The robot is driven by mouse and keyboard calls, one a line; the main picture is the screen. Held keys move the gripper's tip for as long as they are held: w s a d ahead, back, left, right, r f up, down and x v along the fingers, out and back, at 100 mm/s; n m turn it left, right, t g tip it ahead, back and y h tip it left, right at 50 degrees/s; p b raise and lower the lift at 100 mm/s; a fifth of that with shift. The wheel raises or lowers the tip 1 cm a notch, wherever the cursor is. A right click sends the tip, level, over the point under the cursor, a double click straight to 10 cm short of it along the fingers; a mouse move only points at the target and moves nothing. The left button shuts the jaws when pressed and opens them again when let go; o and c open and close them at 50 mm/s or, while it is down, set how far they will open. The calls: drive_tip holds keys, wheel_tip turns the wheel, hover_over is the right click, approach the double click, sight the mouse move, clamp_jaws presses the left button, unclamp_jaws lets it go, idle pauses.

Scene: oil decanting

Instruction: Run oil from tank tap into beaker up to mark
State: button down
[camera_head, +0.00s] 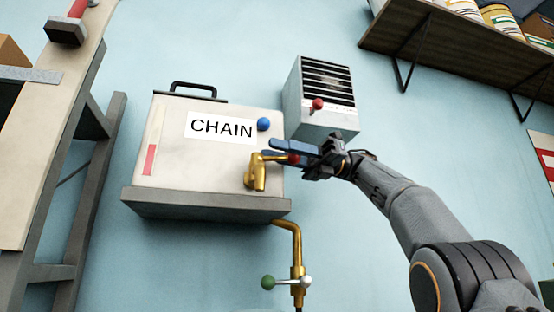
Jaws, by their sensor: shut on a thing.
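The tank (170,122) is a cream box labelled CHAIN, with a black handle on top, on a grey wall shelf (200,203). Its brass tap (256,175) sticks out at the lower right of the front, spout pointing down. My gripper (285,153) comes in from the right with blue fingers and is shut on the tap's red-ended lever (293,158). The fingers partly hide the lever. I cannot make out any oil running from the spout. No beaker shows in this view.
A red strip (149,160) and a blue knob (263,124) are on the tank's front. A grey vented heater (322,95) hangs above my gripper. A brass pipe with a valve (297,272) runs below. A wooden rack (60,130) stands left; a loaded shelf (460,45) is upper right.

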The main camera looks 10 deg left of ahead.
drive_tip(key=shift+w+f, duration=0.2)
drive_tip(key=shift+f, duration=0.5)
drive_tip(key=c, duration=1.6)
unclamp_jaws()
drive_tip(key=shift+o, duration=0.8)
drive_tip(key=shift+s+r, duration=0.1)
drive_tip(key=shift+r, duration=0.05)
drive_tip(key=shift+r, duration=0.15)
